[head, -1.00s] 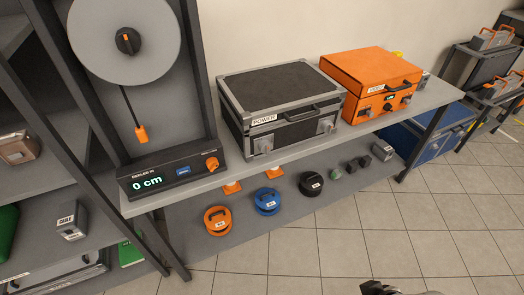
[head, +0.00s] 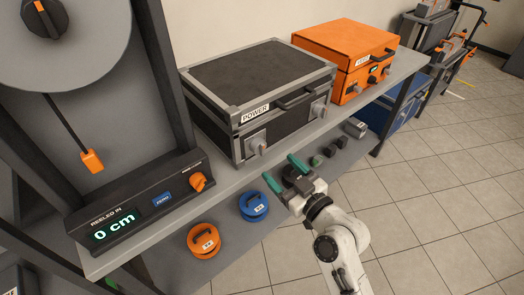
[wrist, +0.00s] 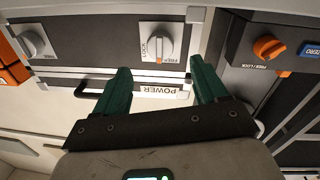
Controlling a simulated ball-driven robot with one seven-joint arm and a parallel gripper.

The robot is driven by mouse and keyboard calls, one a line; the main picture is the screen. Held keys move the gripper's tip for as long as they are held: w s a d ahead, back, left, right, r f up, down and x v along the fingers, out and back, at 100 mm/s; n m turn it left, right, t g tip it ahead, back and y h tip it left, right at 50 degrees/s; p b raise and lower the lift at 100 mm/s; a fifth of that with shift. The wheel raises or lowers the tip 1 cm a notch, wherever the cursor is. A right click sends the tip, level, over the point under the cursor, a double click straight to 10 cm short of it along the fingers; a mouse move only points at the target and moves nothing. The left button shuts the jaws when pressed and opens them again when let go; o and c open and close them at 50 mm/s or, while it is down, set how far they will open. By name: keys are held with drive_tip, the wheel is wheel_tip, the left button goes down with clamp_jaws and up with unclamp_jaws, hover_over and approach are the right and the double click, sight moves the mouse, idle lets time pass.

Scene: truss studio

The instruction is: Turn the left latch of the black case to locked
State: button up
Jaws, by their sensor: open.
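The black case (head: 262,80) with grey metal edges and a POWER label sits closed on the shelf. Its left latch (head: 256,144) is a grey knob on a pale plate; it also shows in the wrist view (wrist: 160,42), where the plate reads FREE and LOCK. The knob appears to point toward FREE. The right latch (head: 318,108) is a similar knob, at the left in the wrist view (wrist: 32,43). My gripper (head: 284,172), with green fingers, is open and empty in front of the case, right of and below the left latch, not touching it.
An orange case (head: 345,55) stands behind to the right. The reel unit (head: 140,205) with an orange knob and a 0 cm display is at the left. Orange (head: 204,240) and blue (head: 253,206) round weights lie below the shelf (head: 215,180). Tiled floor at right is clear.

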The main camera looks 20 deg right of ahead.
sight(263, 152)
drive_tip(key=p+x, duration=0.1)
drive_tip(key=x, duration=0.6)
drive_tip(key=shift+w, duration=0.35)
drive_tip(key=c, duration=1.1)
drive_tip(key=shift+o, duration=0.2)
